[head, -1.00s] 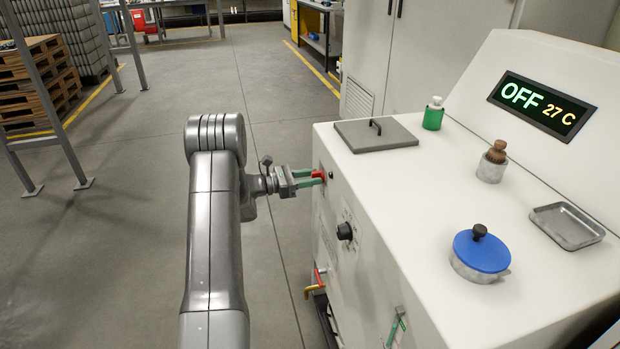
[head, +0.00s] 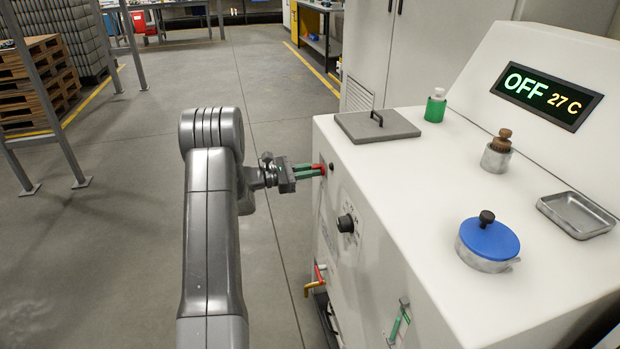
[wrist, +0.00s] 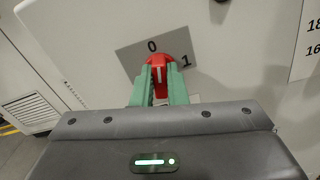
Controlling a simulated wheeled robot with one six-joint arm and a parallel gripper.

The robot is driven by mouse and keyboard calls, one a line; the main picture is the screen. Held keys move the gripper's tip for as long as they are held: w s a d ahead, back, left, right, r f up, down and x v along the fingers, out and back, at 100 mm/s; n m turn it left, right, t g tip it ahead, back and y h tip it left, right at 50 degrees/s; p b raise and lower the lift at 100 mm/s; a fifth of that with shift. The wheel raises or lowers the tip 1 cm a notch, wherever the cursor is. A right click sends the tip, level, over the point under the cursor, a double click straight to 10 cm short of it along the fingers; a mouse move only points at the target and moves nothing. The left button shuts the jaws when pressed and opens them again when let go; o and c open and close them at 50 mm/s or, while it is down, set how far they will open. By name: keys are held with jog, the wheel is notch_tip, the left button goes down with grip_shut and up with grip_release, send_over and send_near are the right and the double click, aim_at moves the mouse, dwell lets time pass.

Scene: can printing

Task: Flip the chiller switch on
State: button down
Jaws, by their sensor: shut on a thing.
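The chiller switch is a red rotary knob (wrist: 156,72) on a grey plate (wrist: 133,57) marked 0 and 1. In the wrist view its white line points up, close to the 0 and left of the 1. My gripper (head: 316,169) has green fingers, shut on the knob from both sides; it also shows in the wrist view (wrist: 158,85). In the head view the fingers hide most of the red switch (head: 322,168). The display (head: 546,95) on the chiller (head: 440,190) reads OFF and 27 C.
A black dial (head: 346,223) and a red and yellow valve (head: 316,280) sit lower on the chiller's front.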

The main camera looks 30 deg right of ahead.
jog(key=shift+s+f+m+b, duration=0.1)
jog(key=shift+f+m+b, duration=0.05)
jog(key=shift+m+b, duration=4.25)
jog(key=shift+s+f+m+b, duration=0.15)
jog(key=shift+m+b, duration=3.05)
jog(key=shift+b, duration=2.4)
jog(key=shift+w, duration=0.1)
jog(key=c, duration=1.4)
grip_release()
jog(key=shift+c, duration=0.2)
jog(key=shift+a+r, duration=0.1)
